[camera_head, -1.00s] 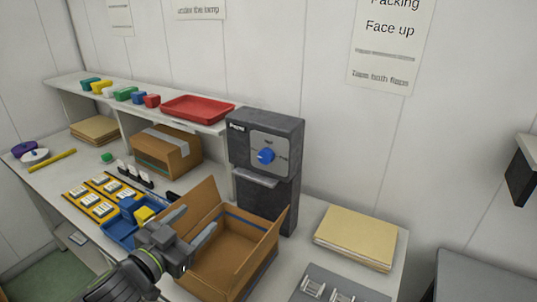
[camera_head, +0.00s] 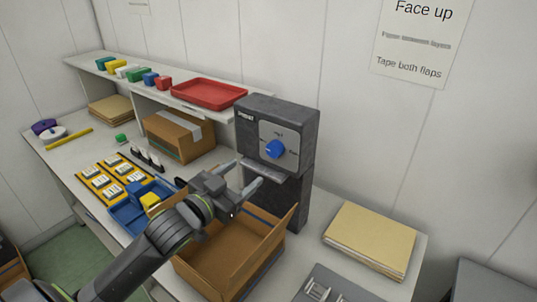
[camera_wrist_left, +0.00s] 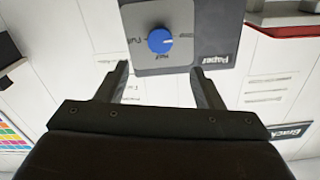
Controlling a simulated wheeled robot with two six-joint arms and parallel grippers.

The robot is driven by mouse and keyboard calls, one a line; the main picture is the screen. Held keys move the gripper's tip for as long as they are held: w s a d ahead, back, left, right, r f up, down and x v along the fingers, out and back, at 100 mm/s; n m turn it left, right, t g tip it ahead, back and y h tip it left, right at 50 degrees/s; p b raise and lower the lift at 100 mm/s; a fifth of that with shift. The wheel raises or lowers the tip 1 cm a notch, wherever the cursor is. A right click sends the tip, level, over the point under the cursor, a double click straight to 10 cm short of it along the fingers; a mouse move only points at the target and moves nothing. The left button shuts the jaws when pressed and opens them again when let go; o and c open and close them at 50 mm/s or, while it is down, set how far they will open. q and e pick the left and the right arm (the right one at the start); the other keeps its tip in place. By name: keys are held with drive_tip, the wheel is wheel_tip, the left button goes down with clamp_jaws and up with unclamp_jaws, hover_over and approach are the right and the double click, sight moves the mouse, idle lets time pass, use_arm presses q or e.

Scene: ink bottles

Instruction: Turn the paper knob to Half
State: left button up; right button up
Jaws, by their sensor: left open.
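The blue round paper knob (camera_head: 274,149) sits on a light grey plate (camera_head: 291,136) on the front of a dark grey dispenser (camera_head: 308,117). The wrist view shows the knob (camera_wrist_left: 160,40) upside down, with a small pale mark at its right edge. A label like "Half" (camera_wrist_left: 162,55) is beneath it there and one like "Full" (camera_wrist_left: 135,41) is to its left. My left gripper (camera_head: 241,174) is open and empty, in front of and below the knob. In the wrist view the gripper's fingertips (camera_wrist_left: 160,68) stand apart, without touching the knob.
An open cardboard box (camera_head: 225,262) stands under my left gripper. A ledge (camera_head: 264,171) juts from the dispenser below the plate. A red tray (camera_head: 209,94) is on the shelf to the left. A stack of tan sheets (camera_head: 370,238) lies to the right.

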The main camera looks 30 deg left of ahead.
sight(272, 152)
use_arm(q)
drive_tip(key=w, duration=0.3)
drive_tip(key=w+d+p, duration=0.1)
drive_tip(key=w, duration=0.5)
drive_tip(key=shift+d+p, duration=0.15)
drive_tip(key=shift+p, duration=0.15)
drive_tip(key=shift+w+d, duration=0.1)
drive_tip(key=shift+w, duration=0.7)
use_arm(e)
drive_tip(key=shift+w+d+r, duration=0.15)
drive_tip(key=shift+w+r, duration=0.05)
drive_tip(key=shift+r, duration=0.35)
drive_tip(key=shift+w+d+r, duration=0.1)
drive_tip(key=shift+w+r, duration=0.1)
drive_tip(key=shift+r, duration=0.3)
use_arm(q)
drive_tip(key=c, duration=1)
use_arm(e)
drive_tip(key=shift+f, duration=0.15)
